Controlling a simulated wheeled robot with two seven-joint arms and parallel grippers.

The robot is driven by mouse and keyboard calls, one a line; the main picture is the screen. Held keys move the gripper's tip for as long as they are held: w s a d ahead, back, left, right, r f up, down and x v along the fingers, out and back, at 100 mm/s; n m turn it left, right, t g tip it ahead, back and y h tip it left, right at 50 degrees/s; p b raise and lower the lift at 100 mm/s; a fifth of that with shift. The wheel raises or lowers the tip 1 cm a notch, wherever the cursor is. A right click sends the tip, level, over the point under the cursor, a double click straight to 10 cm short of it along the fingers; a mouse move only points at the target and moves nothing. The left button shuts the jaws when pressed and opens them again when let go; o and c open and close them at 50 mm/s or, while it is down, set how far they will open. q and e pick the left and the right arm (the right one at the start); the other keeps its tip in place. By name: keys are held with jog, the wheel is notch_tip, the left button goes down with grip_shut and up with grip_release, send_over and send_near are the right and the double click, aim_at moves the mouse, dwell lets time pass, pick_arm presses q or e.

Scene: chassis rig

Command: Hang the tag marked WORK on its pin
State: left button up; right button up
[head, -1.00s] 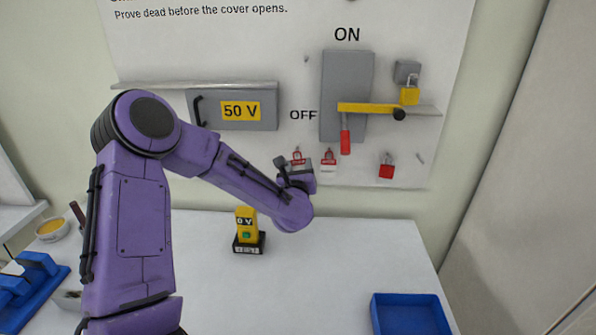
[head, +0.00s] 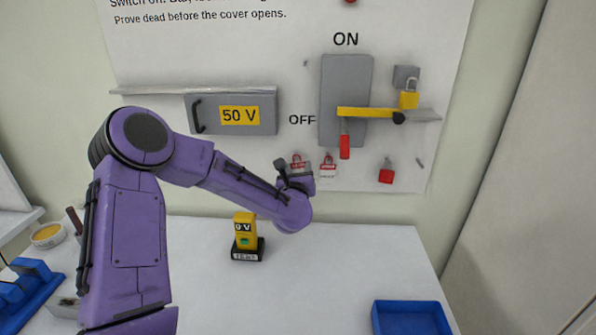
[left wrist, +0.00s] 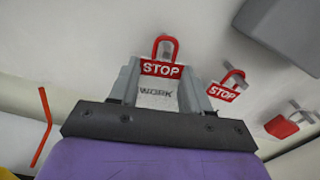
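The tag marked WORK (left wrist: 156,92), white with a red STOP band and a red loop on top, is in the left wrist view between the two grey fingers of my left gripper (left wrist: 160,80). The fingers lie flush against its side edges. In the head view the tag (head: 297,161) shows just above my left gripper (head: 296,172), close to the board. Whether its loop is around a pin cannot be told. A second red and white STOP tag (head: 329,166) hangs just to the right, also in the left wrist view (left wrist: 224,91). My right gripper is not in view.
A red padlock (head: 386,171) hangs further right on the board, and a bare pin (head: 420,162) is beside it. The switch box (head: 345,85) with its yellow bar (head: 365,111) is above. A yellow tester (head: 245,229) and a blue tray (head: 408,304) stand on the table.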

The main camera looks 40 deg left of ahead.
pick_arm(q)
jog(key=o, duration=0.5)
jog(key=b+v, duration=0.2)
jog(key=v, duration=0.8)
jog(key=shift+s+d, duration=0.15)
jog(key=shift+s, duration=0.1)
